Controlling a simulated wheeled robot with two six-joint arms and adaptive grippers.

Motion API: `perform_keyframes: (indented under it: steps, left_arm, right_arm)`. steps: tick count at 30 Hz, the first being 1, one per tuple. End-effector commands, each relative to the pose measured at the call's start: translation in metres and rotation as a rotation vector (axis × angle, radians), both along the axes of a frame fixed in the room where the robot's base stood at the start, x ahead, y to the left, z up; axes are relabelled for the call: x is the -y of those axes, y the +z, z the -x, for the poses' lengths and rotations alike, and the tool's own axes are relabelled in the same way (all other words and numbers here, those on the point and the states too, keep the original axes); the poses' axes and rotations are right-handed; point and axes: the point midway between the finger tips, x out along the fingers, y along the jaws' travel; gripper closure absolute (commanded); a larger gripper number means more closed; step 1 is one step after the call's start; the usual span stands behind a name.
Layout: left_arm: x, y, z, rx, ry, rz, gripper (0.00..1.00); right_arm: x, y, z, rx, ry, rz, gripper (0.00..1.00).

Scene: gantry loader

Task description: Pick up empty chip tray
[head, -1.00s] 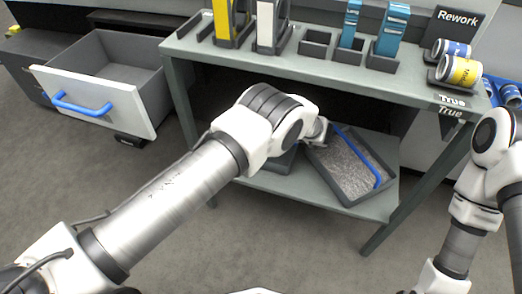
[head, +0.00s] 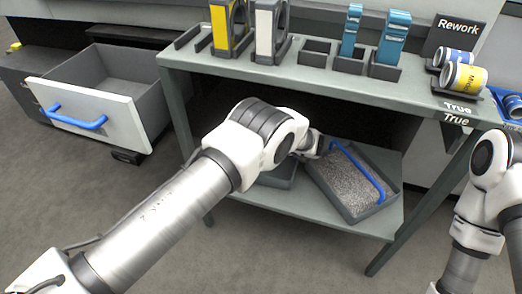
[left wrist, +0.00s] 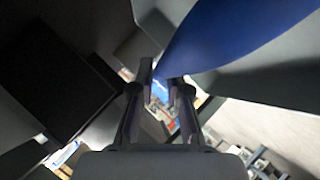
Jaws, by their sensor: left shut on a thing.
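A grey chip tray (head: 318,178) with a blue bar handle (head: 362,171) sits at an angle on the lower shelf. It holds a layer of grey speckled material, so it does not look empty. My left gripper (head: 326,146) is at the far left end of the handle. In the left wrist view, the blue handle (left wrist: 225,35) runs down to the fingers (left wrist: 160,95), which are shut on it. A second dark tray (head: 277,177) is mostly hidden behind my left arm. Only my right arm shows at the right edge; its gripper is out of view.
The grey bench top (head: 320,81) overhangs the shelf (head: 290,205) and carries holders, blue boxes and rolls. A bench leg (head: 385,255) stands right of the tray. An open drawer (head: 85,110) juts out at the left. The floor in front is clear.

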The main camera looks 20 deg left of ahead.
Motion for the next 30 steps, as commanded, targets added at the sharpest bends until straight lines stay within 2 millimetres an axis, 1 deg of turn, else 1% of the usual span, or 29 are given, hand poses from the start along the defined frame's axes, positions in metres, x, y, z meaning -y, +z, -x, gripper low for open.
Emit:
perform_keyframes:
  steps: [2, 5, 10, 17, 23, 26, 30]
  left_arm:
    - [0.000, -0.001, 0.001, -0.002, 0.002, 0.004, 1.00]
    - [0.000, 0.003, 0.001, -0.002, 0.002, 0.004, 1.00]
    - [0.000, 0.020, 0.001, -0.001, 0.001, 0.003, 1.00]
    - [0.000, 0.037, 0.001, -0.001, 0.002, 0.002, 1.00]
    - [0.002, 0.037, 0.015, -0.004, -0.001, 0.001, 1.00]
    - [0.002, 0.040, 0.026, -0.004, -0.001, 0.000, 1.00]
    - [0.002, 0.045, 0.036, -0.005, 0.001, 0.000, 1.00]
  right_arm:
    - [0.000, 0.001, 0.000, 0.000, 0.000, 0.000, 0.62]
    - [0.000, 0.004, 0.000, 0.000, 0.000, 0.000, 0.62]
    - [0.000, 0.014, 0.000, 0.000, 0.000, 0.000, 0.62]
    - [0.000, 0.023, 0.000, 0.000, 0.000, 0.000, 0.62]
    - [0.000, 0.029, 0.000, 0.000, 0.000, 0.000, 0.62]
    - [0.000, 0.036, 0.000, 0.000, 0.000, 0.000, 0.62]
    - [0.000, 0.060, 0.000, 0.000, 0.000, 0.000, 0.62]
